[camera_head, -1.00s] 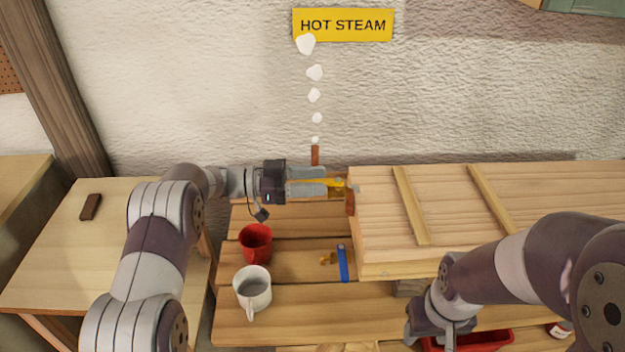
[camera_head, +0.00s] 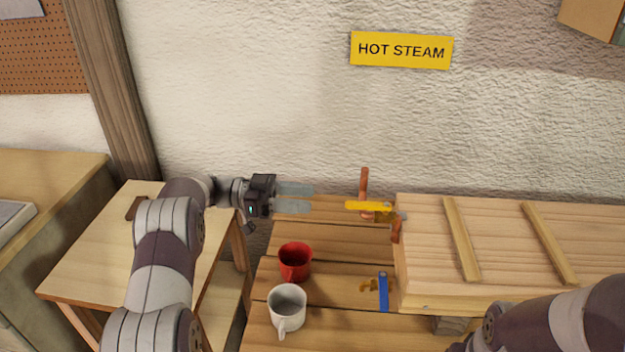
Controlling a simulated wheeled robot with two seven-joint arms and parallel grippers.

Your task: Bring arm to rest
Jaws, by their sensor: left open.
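My left gripper (camera_head: 292,197) is open and empty. It hangs over the back left of the bench, pointing right, with a gap between its fingertips and the yellow lever (camera_head: 367,207). The lever sits by an upright copper pipe (camera_head: 364,182) and the left end of the wooden box (camera_head: 430,245). No steam puffs show above the pipe. My right arm shows only in part at the lower right, and its gripper is outside the picture.
A red mug (camera_head: 295,263) and a white mug (camera_head: 288,308) stand on the slatted bench (camera_head: 330,335). A blue-handled valve (camera_head: 383,291) is right of them. A side table (camera_head: 85,265) stands at left under my left arm. A yellow HOT STEAM sign (camera_head: 401,50) hangs on the wall.

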